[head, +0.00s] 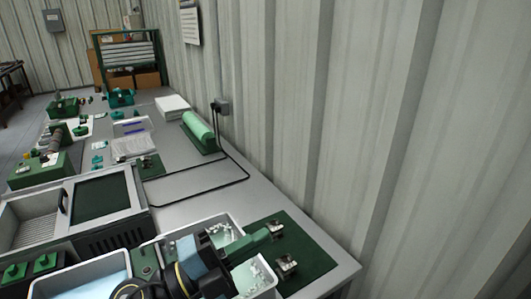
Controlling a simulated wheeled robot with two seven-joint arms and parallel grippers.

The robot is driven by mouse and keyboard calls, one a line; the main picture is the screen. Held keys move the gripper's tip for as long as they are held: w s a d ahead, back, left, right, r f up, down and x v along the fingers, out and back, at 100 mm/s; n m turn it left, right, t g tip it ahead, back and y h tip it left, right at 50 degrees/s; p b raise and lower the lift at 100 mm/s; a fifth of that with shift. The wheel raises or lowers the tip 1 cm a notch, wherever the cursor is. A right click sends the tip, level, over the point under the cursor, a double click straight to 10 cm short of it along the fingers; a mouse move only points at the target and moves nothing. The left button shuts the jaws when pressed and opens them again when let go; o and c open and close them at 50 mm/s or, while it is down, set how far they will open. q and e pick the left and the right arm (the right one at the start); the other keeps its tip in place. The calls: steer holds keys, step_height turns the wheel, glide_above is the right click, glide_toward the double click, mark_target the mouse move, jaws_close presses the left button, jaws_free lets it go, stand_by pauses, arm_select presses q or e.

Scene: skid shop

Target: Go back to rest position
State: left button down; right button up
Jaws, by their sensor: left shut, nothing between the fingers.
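My left gripper (262,236) is at the bottom centre of the head view, with its dark arm and light blue link behind it. Its fingers look green and are shut with nothing held. It is over the area between a white bin (228,221) of small pale parts and a dark green mat (305,256). Small metal fittings (287,264) are on the mat close by; I cannot tell whether the gripper touches anything. My right gripper is not in view.
The grey bench (200,186) runs along a corrugated wall (345,110). A green-topped machine (103,195) stands left, with a blue-lined bin (95,284) in front. A black cable (246,165) loops over the bench beside a green roll (198,126). The bench inside the loop is clear.

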arm_select(q)
steer(key=w+a+n+t+y, duration=0.4)
steer(key=a+n+t+y, duration=0.65)
steer(key=n, duration=0.55)
steer(key=s+a+f+n+g+y, duration=0.3)
steer(key=a+f+n+g+y, duration=0.2)
steer(key=a+f+n+y, duration=0.55)
steer(key=s+f+g+h, duration=0.2)
steer(key=s+f+g, duration=1.05)
steer(key=s, duration=0.55)
step_height(320, 180, down, 27)
steer(key=s, duration=0.2)
steer(key=s+a+f+g, duration=0.1)
steer(key=s+a+f, duration=0.1)
steer(key=s+f, duration=1.2)
steer(key=shift+s+f, duration=0.15)
steer(key=shift+s, duration=1.1)
steer(key=shift+m, duration=0.25)
